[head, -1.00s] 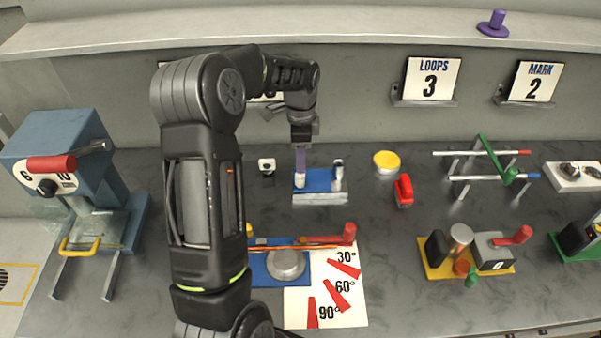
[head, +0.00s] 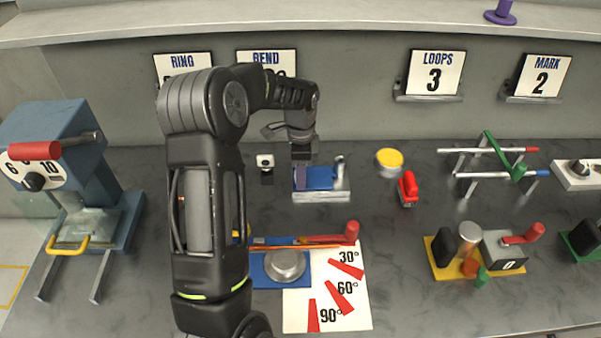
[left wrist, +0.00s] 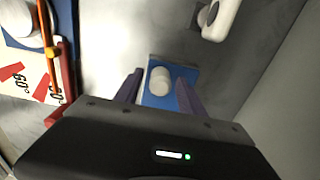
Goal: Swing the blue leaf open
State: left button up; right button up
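The blue leaf (head: 320,177) lies flat on a small pale metal fixture (head: 322,196) in the middle of the bench. In the left wrist view the blue leaf (left wrist: 160,97) sits between and beyond my fingers, with a pale round knob (left wrist: 160,80) standing on it. My left gripper (head: 300,178) points down at the leaf's left end and hides the knob there in the head view. In the left wrist view, the purple fingers of my left gripper (left wrist: 158,90) are open on either side of the knob, with gaps showing. My right gripper is not in view.
A bending jig (head: 285,265) with a red-handled bar and angle card (head: 350,315) lies nearer, beside my arm. A yellow button (head: 389,160) and a red-handled item (head: 408,189) stand right of the fixture. A small white-faced block (head: 265,163) stands left.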

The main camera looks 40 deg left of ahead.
pick_arm(q)
grip_shut()
dwell(1.2)
